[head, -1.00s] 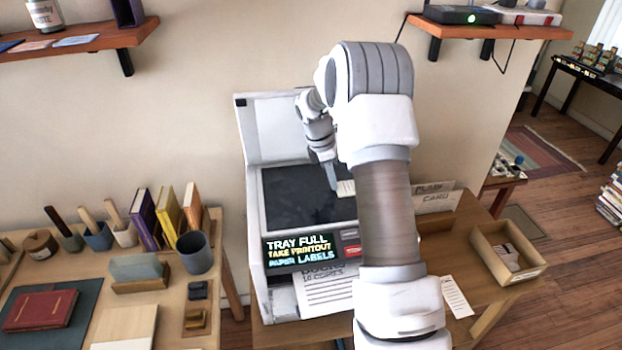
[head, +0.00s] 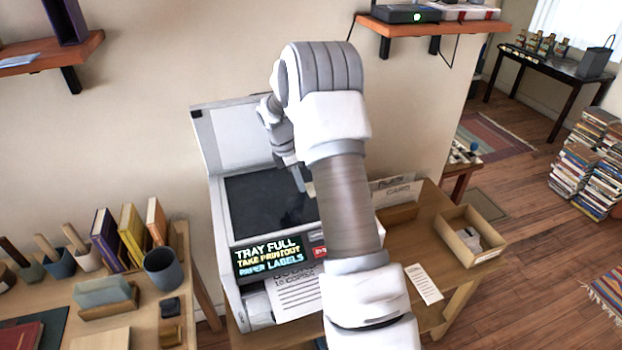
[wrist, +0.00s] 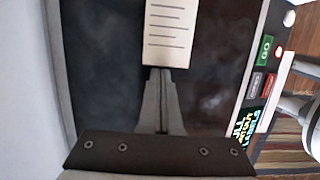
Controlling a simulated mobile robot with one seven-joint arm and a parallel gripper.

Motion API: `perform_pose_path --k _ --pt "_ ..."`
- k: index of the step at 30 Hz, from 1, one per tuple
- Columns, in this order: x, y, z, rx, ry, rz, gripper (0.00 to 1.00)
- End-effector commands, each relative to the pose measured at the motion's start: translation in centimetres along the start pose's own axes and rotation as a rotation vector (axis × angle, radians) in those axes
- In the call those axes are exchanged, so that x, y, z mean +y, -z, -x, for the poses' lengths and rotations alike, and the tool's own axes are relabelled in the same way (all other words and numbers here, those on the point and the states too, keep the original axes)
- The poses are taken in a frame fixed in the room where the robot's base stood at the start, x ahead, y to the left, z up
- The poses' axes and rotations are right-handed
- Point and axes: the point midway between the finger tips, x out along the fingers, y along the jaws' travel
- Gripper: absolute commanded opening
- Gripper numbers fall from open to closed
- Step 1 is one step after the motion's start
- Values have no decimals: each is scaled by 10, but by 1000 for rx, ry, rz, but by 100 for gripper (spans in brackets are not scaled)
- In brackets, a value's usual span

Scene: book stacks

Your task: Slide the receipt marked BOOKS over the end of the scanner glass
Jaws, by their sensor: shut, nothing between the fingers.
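The scanner glass (head: 256,207) is a dark panel in the white scanner, below its raised lid. A white slip with printed lines (wrist: 170,32) lies over the glass in the wrist view, running out of the top of the picture. No word can be read on it, so I cannot tell if it is marked BOOKS. In the head view only a sliver of it (head: 310,188) shows beside my arm. My gripper (wrist: 161,72) is shut and empty, its tips at the slip's near edge; I cannot tell whether they touch it. My arm hides the glass's right end in the head view.
The scanner's screen (head: 268,257) reads TRAY FULL, TAKE PRINTOUT. A printed sheet (head: 297,295) sticks out below it. Another slip (head: 424,283) and an open box (head: 470,240) are on the table to the right. The raised lid (head: 240,137) stands behind the glass.

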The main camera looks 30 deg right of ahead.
Motion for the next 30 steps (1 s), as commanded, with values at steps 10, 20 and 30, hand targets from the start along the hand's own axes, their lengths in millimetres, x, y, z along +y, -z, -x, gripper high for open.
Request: perform_pose_path --k 10,20,30 --pt "1 0 78 0 -4 0 0" --pt "-5 28 104 2 -4 21 0" --pt "-10 42 86 -1 -1 27 0"
